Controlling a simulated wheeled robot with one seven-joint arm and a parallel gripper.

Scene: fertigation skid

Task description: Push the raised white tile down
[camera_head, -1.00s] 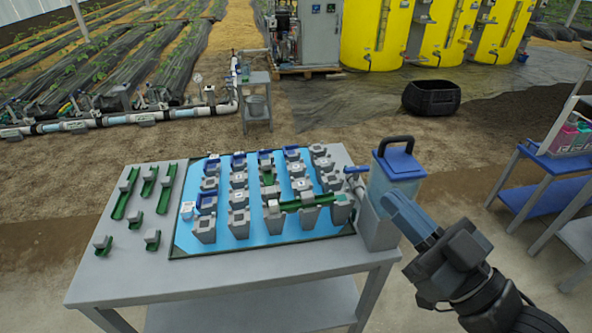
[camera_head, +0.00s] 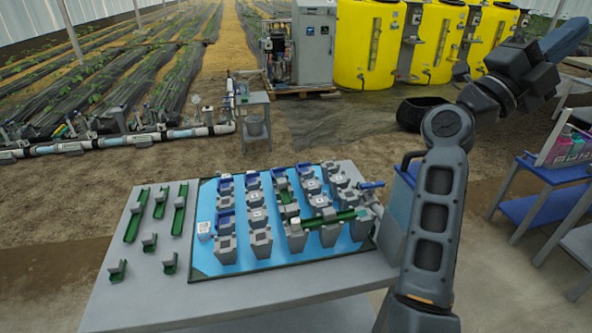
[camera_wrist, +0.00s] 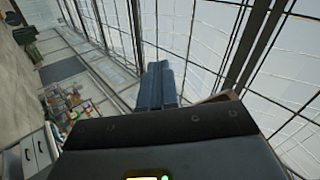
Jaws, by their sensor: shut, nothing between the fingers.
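The blue board (camera_head: 290,258) lies on the grey table and bears several grey posts. A small white tile (camera_head: 204,228) with a pale bluish side stands at the board's left edge. Several posts have white-marked tops, such as one near the middle (camera_head: 257,216). I cannot tell for sure which piece is the raised tile. In the wrist view my gripper (camera_wrist: 160,70) is shut and empty, pointing at the greenhouse wall, with no board in sight. In the head view my arm rises at the right, its end high at the upper right, far from the board.
Loose green channel pieces (camera_head: 137,222) lie on the table's left side. A blue-lidded container (camera_head: 402,182) at the table's right end is partly hidden by my arm. Blue shelves (camera_head: 545,170) stand at the right. Yellow tanks (camera_head: 367,45) stand behind. Space above the board is clear.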

